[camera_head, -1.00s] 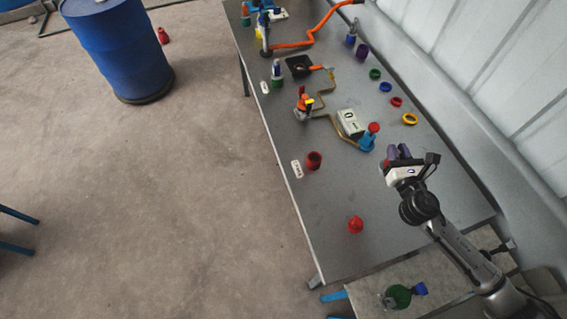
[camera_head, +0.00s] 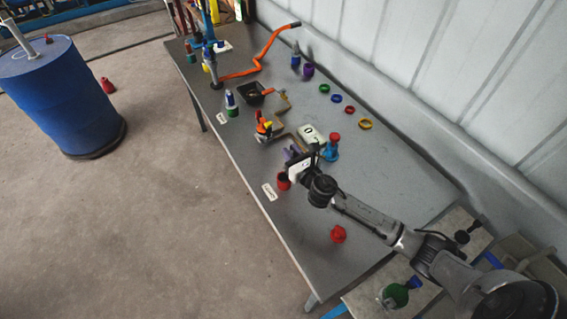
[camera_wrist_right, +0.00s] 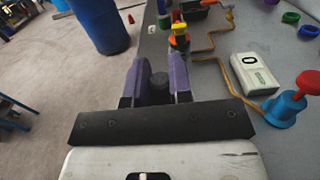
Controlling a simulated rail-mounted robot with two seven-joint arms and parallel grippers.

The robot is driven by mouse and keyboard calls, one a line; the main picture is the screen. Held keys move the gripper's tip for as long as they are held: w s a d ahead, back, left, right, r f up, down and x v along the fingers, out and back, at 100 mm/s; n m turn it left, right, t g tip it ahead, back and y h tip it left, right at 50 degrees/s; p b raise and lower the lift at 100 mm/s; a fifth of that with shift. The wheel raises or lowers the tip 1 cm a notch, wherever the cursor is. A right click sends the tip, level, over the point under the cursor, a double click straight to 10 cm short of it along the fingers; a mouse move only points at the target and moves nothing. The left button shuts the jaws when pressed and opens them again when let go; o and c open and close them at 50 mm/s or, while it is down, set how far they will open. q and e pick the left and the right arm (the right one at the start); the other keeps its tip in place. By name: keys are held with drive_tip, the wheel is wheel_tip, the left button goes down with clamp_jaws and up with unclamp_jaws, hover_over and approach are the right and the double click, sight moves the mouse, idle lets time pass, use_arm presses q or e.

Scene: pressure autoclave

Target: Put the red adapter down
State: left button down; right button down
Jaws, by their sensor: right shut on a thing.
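My right gripper (camera_head: 290,153) has purple fingers and is over the table beside the red cup-like piece (camera_head: 283,182). A second red piece (camera_head: 338,234), cone-topped, stands nearer the table's front end. My left gripper is not in view.
A white box with a display (camera_head: 312,135) and a blue fitting with a red cap (camera_head: 331,148) stand just behind the gripper. Coloured rings (camera_head: 350,110) lie along the wall side. The grey table (camera_head: 300,235) is bare around the cone-topped piece. A blue drum (camera_head: 60,95) stands on the floor.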

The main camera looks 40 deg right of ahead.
drive_tip(key=shift+w+a+f, duration=0.25)
drive_tip(key=shift+w+f, duration=0.05)
drive_tip(key=shift+w, duration=0.2)
drive_tip(key=shift+w+a+f, duration=0.25)
drive_tip(key=shift+w+f, duration=0.05)
drive_tip(key=shift+w, duration=0.2)
wheel_tip(320, 180, down, 4)
drive_tip(key=shift+r+b, duration=0.15)
drive_tip(key=shift+b, duration=0.9)
drive_tip(key=shift+f, duration=0.2)
drive_tip(key=shift+f+b, duration=0.5)
drive_tip(key=c, duration=1)
unclamp_jaws()
drive_tip(key=shift+c, duration=0.2)
drive_tip(key=shift+r, duration=0.1)
